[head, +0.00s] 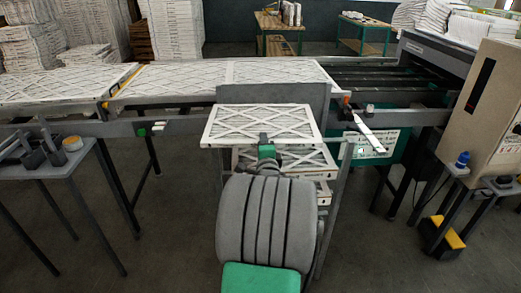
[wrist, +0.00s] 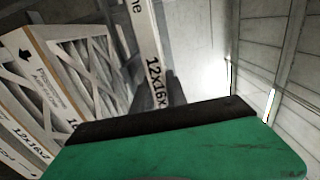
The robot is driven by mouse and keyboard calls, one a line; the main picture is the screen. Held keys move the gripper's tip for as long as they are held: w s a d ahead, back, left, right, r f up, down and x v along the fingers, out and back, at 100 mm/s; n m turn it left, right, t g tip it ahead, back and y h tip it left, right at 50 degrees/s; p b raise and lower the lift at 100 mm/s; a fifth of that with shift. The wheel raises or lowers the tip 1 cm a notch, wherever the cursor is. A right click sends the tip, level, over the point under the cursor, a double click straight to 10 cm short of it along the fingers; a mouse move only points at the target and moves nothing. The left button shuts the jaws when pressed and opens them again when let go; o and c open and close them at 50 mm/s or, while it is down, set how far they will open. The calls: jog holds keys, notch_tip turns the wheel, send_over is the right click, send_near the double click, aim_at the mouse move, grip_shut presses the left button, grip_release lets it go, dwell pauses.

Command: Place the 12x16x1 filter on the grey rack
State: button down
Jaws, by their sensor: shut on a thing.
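My gripper (head: 266,143) is shut on the near edge of a white-framed filter (head: 232,124) with a diamond lattice. In the wrist view the held filter's edge (wrist: 150,50) reads "12x16x", the rest hidden by my gripper's dark pad (wrist: 160,120). In the head view the held filter is roughly level, in front of the grey rack (head: 273,94) and above filters stacked in it (head: 312,160). I cannot tell whether it touches the rack or the stack. My arm hides the lower rack. The wrist view shows more labelled filters (wrist: 60,75) at left.
Behind the rack a conveyor table (head: 165,90) carries large lattice filters and leads right into a grey machine (head: 434,52). A small side table (head: 45,168) stands left and a beige cabinet (head: 495,100) right. Floor is open left of the rack (head: 180,220).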

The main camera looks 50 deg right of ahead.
jog(key=f, duration=0.4)
jog(key=shift+w+a, duration=0.2)
jog(key=shift+w, duration=0.2)
jog(key=shift+f, duration=0.2)
jog(key=c, duration=1.3)
grip_release()
